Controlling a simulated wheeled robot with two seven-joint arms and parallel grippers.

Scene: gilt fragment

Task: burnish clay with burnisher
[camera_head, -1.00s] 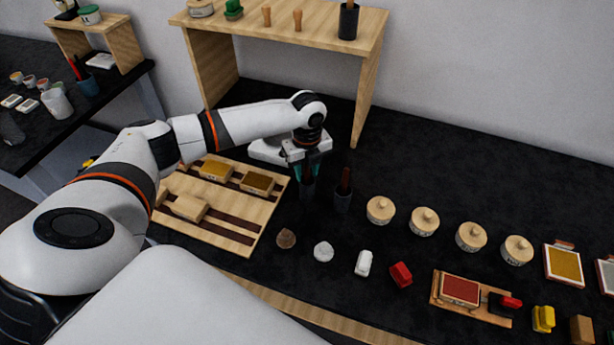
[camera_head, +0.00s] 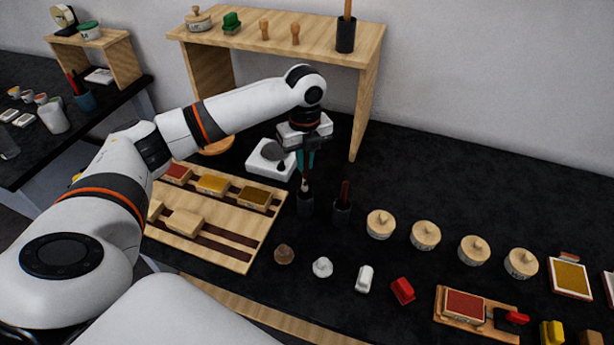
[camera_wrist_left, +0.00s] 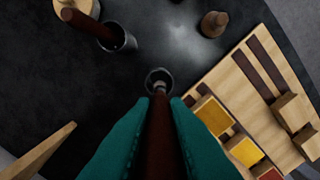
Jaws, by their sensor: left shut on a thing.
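My left gripper (camera_head: 306,162) has teal fingers and is shut on a tool with a reddish-brown handle, apparently the burnisher (camera_wrist_left: 160,135). The tool points down at a dark cup (camera_head: 305,205), which also shows in the left wrist view (camera_wrist_left: 158,76). Its pale lower end (camera_head: 305,185) shows at the cup's mouth; I cannot tell whether the tip is still inside. A brown lump (camera_head: 284,255) and a white lump (camera_head: 322,267) sit in front of the cups. I cannot tell which thing is the clay. My right gripper is not in view.
A second dark cup (camera_head: 342,211) with a reddish-brown handle stands close on the right. A slotted wooden board (camera_head: 232,222) with blocks lies left. Lidded wooden jars (camera_head: 381,224) and a red pad (camera_head: 464,305) are right. A wooden shelf (camera_head: 372,70) stands behind.

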